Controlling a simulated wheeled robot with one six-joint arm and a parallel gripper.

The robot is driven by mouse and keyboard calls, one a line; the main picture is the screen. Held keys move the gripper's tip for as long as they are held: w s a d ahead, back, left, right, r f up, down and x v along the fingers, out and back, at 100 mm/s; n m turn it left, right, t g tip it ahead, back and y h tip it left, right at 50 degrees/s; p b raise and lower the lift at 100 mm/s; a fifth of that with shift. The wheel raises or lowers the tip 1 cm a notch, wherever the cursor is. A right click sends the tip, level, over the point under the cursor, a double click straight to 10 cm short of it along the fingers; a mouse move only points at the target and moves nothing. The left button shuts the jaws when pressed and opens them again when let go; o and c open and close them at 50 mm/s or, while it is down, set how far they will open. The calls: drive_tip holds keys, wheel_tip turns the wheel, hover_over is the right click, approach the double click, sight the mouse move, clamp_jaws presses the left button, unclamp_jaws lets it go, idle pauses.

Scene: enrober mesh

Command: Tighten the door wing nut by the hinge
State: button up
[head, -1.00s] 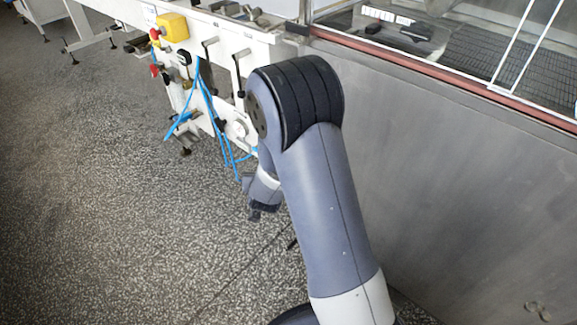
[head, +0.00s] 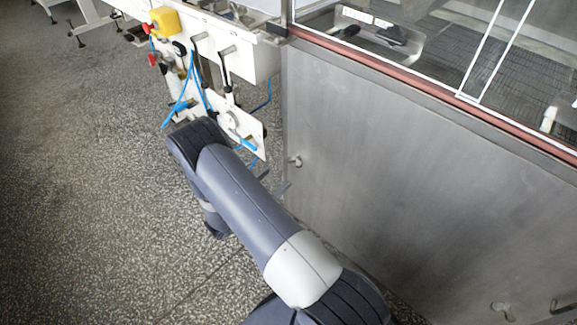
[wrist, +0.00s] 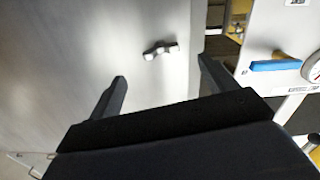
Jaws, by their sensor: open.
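The wing nut (wrist: 160,50) is a small metal piece on the grey steel door (wrist: 75,60). In the wrist view it shows between and beyond my fingertips, apart from both. In the head view the wing nut (head: 295,161) stands out near the left edge of the door (head: 400,180). My gripper (wrist: 162,70) is open and empty, its two dark fingers pointing toward the door. In the head view the fingertips of my gripper (head: 276,179) show just below and left of the nut; the arm hides the rest. I cannot make out a hinge.
Left of the door is a white machine frame (head: 262,62) with blue hoses and a yellow box (head: 165,20). The wrist view shows a blue handle (wrist: 275,66) and a gauge (wrist: 314,68) at right. Speckled floor (head: 90,200) is open at left.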

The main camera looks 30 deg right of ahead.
sight(295, 161)
drive_tip(key=x, duration=0.8)
drive_tip(key=c, duration=1)
drive_tip(key=m+b, duration=0.2)
drive_tip(key=b, duration=0.1)
drive_tip(key=shift+w+f, duration=0.1)
drive_tip(key=o, duration=1)
